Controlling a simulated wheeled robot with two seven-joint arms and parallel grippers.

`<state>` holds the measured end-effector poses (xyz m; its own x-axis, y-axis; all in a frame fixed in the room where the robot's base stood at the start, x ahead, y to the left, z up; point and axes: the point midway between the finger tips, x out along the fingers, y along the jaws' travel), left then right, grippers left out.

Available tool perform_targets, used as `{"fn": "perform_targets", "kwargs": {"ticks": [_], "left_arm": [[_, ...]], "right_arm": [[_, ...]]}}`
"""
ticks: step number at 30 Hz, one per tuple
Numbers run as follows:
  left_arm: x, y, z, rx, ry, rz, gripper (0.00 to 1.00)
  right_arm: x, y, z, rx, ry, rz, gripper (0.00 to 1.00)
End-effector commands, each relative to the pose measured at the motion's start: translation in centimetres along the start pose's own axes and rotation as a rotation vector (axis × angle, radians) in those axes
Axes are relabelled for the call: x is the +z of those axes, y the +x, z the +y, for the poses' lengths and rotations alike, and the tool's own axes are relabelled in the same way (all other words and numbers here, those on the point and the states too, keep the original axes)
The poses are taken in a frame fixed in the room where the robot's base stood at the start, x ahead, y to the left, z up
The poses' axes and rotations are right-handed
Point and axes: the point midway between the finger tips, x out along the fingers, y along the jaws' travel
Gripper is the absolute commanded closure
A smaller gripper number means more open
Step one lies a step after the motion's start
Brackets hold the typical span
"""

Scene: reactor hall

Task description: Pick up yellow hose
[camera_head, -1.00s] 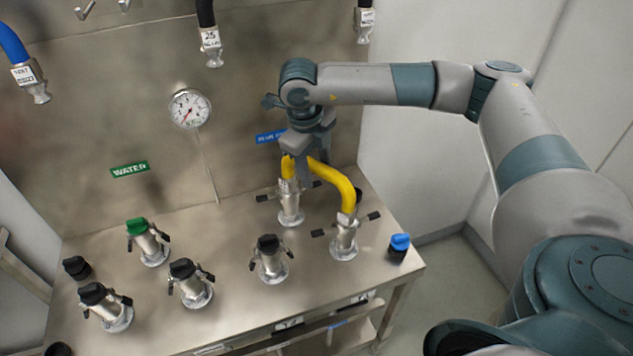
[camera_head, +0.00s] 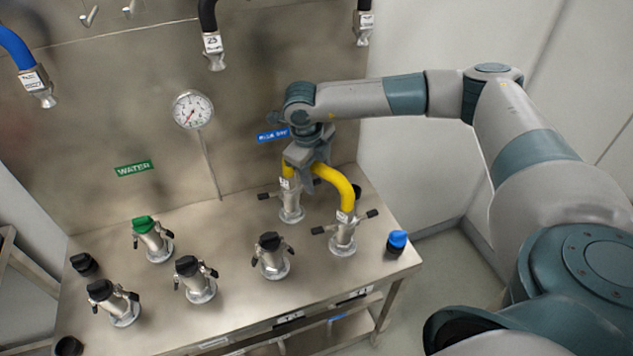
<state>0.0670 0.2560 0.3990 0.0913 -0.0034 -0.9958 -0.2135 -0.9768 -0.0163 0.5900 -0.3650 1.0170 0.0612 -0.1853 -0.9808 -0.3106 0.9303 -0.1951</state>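The yellow hose (camera_head: 337,181) is a short curved piece whose two ends sit on two metal couplings, a rear one (camera_head: 290,207) and a front right one (camera_head: 343,238), on the steel bench. My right gripper (camera_head: 308,172) reaches down from above onto the upper left part of the hose. Its fingers are around or against the hose there, and the gripper body hides part of it. I cannot tell whether the fingers are closed on it. My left gripper is not in view.
Several capped couplings, one with a green cap (camera_head: 144,224), stand on the steel bench (camera_head: 215,235). A blue-capped piece (camera_head: 397,243) is at the right edge. A gauge (camera_head: 193,109) is on the back panel. A blue hose (camera_head: 18,48) and black hoses hang above.

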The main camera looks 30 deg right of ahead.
Motion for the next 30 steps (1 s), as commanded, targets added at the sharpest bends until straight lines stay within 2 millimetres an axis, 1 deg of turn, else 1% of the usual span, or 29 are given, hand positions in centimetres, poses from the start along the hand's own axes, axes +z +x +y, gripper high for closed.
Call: {"fn": "perform_targets", "kwargs": {"ticks": [1, 2, 3, 5, 14, 19, 23, 27, 30], "left_arm": [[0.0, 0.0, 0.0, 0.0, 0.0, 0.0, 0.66], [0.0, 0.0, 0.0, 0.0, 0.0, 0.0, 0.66], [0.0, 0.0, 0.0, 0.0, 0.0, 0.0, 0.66], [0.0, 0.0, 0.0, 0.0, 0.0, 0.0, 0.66], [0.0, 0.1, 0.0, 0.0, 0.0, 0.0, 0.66], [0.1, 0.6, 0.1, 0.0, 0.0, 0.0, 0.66], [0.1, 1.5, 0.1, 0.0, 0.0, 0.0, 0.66], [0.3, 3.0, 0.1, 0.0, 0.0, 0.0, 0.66], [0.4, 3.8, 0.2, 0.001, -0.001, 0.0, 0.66]], "right_arm": [[0.0, 0.0, 0.0, 0.0, 0.0, 0.0, 0.7], [0.0, 0.0, 0.0, 0.0, 0.0, 0.0, 0.78], [0.0, 0.0, 0.0, 0.0, 0.0, 0.0, 0.87], [0.0, 0.0, 0.0, 0.0, 0.0, 0.0, 1.0], [0.1, -0.1, -0.1, 0.0, 0.001, -0.002, 1.0], [0.1, -0.7, -0.2, 0.0, 0.001, -0.004, 1.0], [0.1, -1.7, -0.4, -0.001, 0.001, -0.005, 1.0], [0.2, -3.6, -0.7, 0.0, 0.001, -0.007, 1.0], [-1.4, -4.4, -2.0, -0.001, 0.005, -0.004, 1.0]]}}
